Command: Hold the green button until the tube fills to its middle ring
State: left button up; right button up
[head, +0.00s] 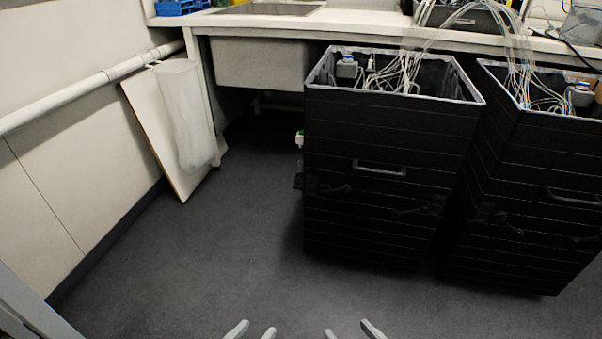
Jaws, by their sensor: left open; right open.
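My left gripper (254,331) and my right gripper (351,331) show only as pale fingertips at the bottom edge of the head view. Both are open and empty, low over the dark floor and well short of the bins and bench. I cannot make out a green button or a tube with rings.
Two tall black bins, the nearer one (390,130) and the right one (540,160), stand before a white bench (260,27) with a sink. A leaning board (150,125) with a clear bag (190,115) is at the left wall. The floor (220,230) in front is clear.

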pick_arm(q)
grip_shut()
dwell(0.5)
dwell(1.3)
